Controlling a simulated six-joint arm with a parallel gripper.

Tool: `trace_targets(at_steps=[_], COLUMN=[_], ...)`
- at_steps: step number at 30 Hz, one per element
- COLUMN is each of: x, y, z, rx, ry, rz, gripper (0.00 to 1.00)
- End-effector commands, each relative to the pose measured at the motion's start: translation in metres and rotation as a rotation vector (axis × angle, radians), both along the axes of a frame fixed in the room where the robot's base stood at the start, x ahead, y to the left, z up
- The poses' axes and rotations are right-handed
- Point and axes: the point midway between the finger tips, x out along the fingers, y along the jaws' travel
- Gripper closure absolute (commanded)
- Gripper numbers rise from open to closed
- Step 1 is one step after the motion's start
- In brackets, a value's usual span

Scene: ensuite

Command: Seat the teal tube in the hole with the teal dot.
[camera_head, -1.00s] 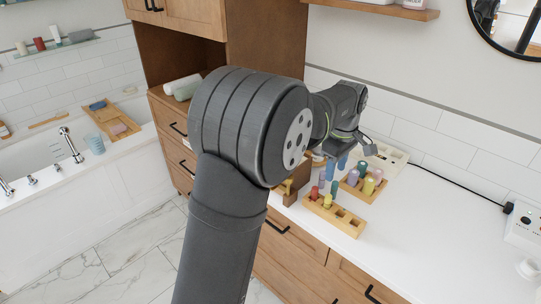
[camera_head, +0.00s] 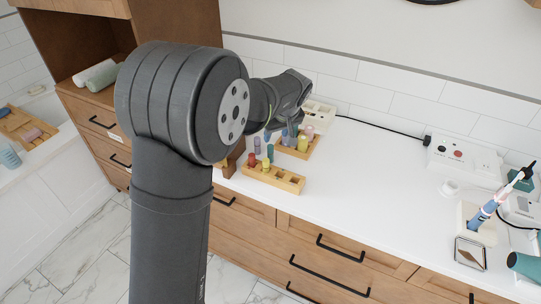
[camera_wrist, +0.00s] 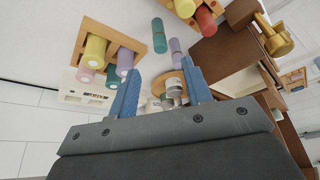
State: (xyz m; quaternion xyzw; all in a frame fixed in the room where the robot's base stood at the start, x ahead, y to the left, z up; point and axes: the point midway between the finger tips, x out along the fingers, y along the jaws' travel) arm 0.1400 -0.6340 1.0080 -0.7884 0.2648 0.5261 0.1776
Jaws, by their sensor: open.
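The teal tube (camera_wrist: 159,35) shows beside the wooden rack with the red tube (camera_wrist: 206,22) and yellow tube (camera_wrist: 185,8) in the wrist view. In the head view the teal tube (camera_head: 270,153) is behind the front rack (camera_head: 288,184); I cannot tell whether it touches it. My gripper (camera_wrist: 161,66) is open, its blue fingers apart with nothing held between them. In the head view my gripper (camera_head: 276,136) is above the rear rack area. Empty holes show in the front rack's right part. I cannot make out a teal dot.
A lavender tube (camera_wrist: 176,46) is close to the teal one. The rear rack (camera_wrist: 70,50) holds several tubes, including yellow and pink. A brown wooden stand (camera_wrist: 222,55) is on the other side. The counter right of the racks (camera_head: 365,185) is clear.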

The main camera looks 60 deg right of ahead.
Motion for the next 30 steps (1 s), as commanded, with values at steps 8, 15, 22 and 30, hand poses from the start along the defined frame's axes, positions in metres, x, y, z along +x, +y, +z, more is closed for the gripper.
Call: trace_targets(at_steps=[8, 15, 22, 30], x=[0.013, 0.018, 0.03, 0.032], y=[-0.01, -0.014, -0.022, -0.025], z=[-0.04, -0.052, -0.083, -0.09], rx=[0.001, 0.0, 0.0, -0.004], ry=[0.001, 0.001, 0.002, 0.003], rz=[0.002, 0.003, 0.003, 0.001], gripper=[0.55, 0.55, 0.55, 0.55])
